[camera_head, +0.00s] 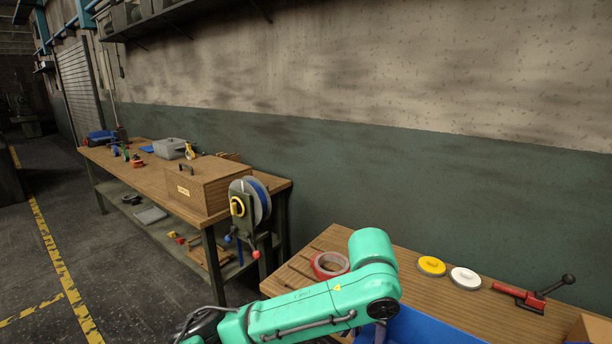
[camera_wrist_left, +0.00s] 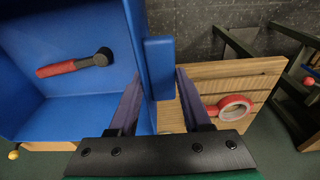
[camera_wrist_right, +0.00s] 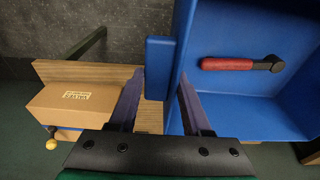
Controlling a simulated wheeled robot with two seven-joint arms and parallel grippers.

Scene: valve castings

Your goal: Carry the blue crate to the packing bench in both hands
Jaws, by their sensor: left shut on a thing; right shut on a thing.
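The blue crate (camera_head: 425,330) shows at the bottom edge of the head view, partly hidden by my green left arm. A tool with a red handle and dark head (camera_wrist_left: 75,66) lies inside it. A near wooden bench (camera_head: 395,262) and a farther one (camera_head: 135,165) are in view; I cannot tell which is the packing bench.
The near bench carries a red tape roll (camera_head: 330,265), a yellow disc (camera_head: 431,266), a white disc (camera_head: 465,278), a red clamp (camera_head: 520,297) and a cardboard box (camera_head: 590,329). The far bench carries a wooden box (camera_head: 205,185) and a reel (camera_head: 255,200). Open floor (camera_head: 130,270) lies left.

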